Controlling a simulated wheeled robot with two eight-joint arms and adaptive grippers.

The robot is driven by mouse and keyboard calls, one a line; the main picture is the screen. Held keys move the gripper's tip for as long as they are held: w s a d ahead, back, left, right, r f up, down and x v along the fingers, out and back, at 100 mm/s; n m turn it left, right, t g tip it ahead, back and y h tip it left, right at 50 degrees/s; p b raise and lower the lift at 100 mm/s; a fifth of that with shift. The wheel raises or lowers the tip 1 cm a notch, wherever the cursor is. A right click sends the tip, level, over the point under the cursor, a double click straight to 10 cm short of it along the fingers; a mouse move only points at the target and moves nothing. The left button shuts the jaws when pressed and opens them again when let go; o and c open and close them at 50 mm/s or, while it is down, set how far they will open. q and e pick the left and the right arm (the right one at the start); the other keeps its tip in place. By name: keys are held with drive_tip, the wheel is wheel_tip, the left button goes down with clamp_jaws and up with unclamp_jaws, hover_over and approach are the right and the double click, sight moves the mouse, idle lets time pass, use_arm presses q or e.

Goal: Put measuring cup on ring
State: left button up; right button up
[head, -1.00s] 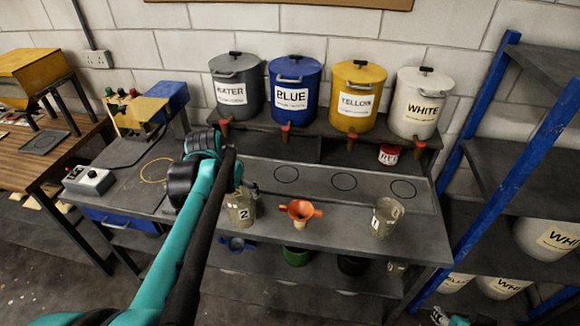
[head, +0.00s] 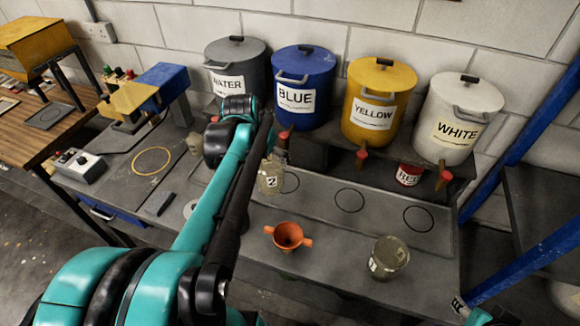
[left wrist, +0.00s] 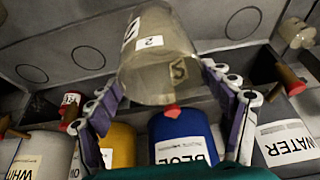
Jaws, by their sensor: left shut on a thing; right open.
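The measuring cup marked 2 (head: 270,178) is murky and see-through. My left gripper (left wrist: 162,78) is shut on it, with a finger on either side in the left wrist view. In the head view my left arm partly hides the gripper. The cup is close to the leftmost black ring (head: 291,182), overlapping it in the picture; I cannot tell its height. The middle ring (head: 350,200) and right ring (head: 418,219) are empty. A yellow ring (head: 152,160) lies farther left. My right gripper (head: 470,312) shows only partly at the lower right, open.
An orange funnel (head: 287,235) and a cup marked 1 (head: 388,258) stand along the front of the bench. The blue (head: 293,97), yellow (head: 372,115) and white (head: 448,132) buckets have taps overhanging near the rings. A blue rack post (head: 530,265) stands at right.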

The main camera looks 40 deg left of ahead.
sight(269, 186)
use_arm(q)
wheel_tip(269, 186, down, 13)
drive_tip(key=b, duration=0.3)
drive_tip(key=shift+r, duration=0.2)
drive_tip(key=w, duration=0.2)
drive_tip(key=w+a, duration=0.1)
drive_tip(key=w, duration=0.2)
drive_tip(key=w+a+b, duration=0.1)
drive_tip(key=w, duration=0.2)
drive_tip(key=shift+a+r, duration=0.2)
drive_tip(key=shift+a, duration=0.05)
drive_tip(key=shift+c, duration=0.6)
drive_tip(key=w, duration=0.1)
drive_tip(key=w+a+b, duration=0.1)
drive_tip(key=w, duration=0.1)
drive_tip(key=w+f, duration=0.1)
drive_tip(key=shift+w+a+f, duration=0.1)
drive_tip(key=shift+w+a, duration=0.1)
drive_tip(key=o, duration=1.3)
drive_tip(key=shift+f, duration=0.1)
drive_tip(key=shift+o, duration=0.2)
